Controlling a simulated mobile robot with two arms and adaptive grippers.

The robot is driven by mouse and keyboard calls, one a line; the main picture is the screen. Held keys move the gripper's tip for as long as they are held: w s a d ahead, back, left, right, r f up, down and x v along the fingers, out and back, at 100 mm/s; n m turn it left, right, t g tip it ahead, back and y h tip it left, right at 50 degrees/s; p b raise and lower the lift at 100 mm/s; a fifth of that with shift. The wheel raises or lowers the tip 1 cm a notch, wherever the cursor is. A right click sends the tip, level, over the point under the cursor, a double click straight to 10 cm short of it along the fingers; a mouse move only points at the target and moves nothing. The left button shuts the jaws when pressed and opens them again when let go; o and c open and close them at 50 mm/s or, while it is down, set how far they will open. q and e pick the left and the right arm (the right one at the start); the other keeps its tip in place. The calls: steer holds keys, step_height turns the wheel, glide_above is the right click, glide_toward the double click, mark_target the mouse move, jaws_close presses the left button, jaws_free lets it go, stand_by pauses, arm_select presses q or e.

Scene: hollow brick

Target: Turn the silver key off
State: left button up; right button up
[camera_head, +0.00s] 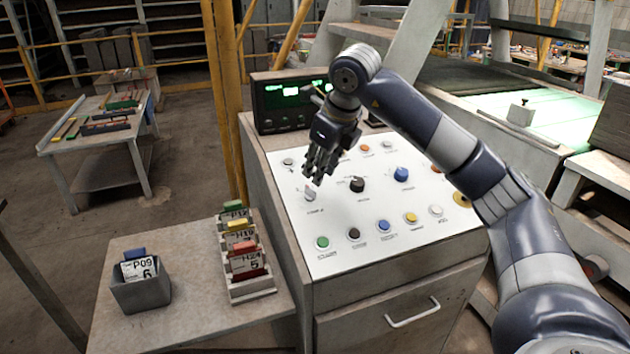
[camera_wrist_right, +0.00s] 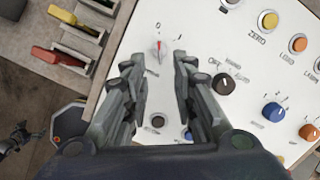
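The silver key (camera_head: 309,195) stands in its switch at the left of the white control panel (camera_head: 345,262). In the wrist view the silver key (camera_wrist_right: 158,47) has a red mark at its upper end, towards the 0 label. My right gripper (camera_head: 318,172) reaches down over the panel, just above and behind the key. In the wrist view the right gripper (camera_wrist_right: 160,75) is open and empty; the key shows between and beyond its fingertips, with no visible contact. A small dark jointed part (camera_wrist_right: 18,137) at the lower left may be my left gripper; it is too small to tell.
A black knob (camera_head: 357,184) and a blue knob (camera_head: 401,173) sit right of the key. A row of coloured buttons lies in front. A display (camera_head: 290,103) stands behind. A side table (camera_head: 185,325) holds a grey bin (camera_head: 140,292) and a tag rack (camera_head: 250,287).

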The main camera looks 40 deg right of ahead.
steer(key=v, duration=0.4)
steer(key=shift+f, duration=0.1)
stand_by(0.5)
